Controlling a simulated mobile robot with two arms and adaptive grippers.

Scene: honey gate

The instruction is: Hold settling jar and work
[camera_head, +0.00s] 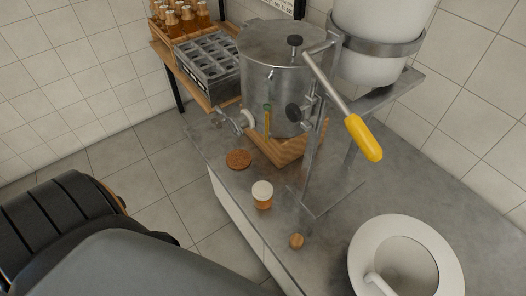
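A small jar (263,201) with amber contents and a pale top stands upright on the grey worktop (325,215), near its front edge. A round brown cork-like disc (238,159) lies behind it to the left. A large steel tank (280,85) with a lid stands behind them on a wooden cradle (290,148), with a tap-like fitting (246,119) at its lower left. A metal lever with a yellow handle (363,138) slants down in front of the tank. Neither of my grippers shows, and nothing is seen touching the jar.
A grey divided crate (207,68) and a box of amber bottles (160,32) stand at the back left. A white bucket (372,40) sits on a metal stand at the back right. A white round vessel (357,262) and a small wooden knob (296,241) are in front.

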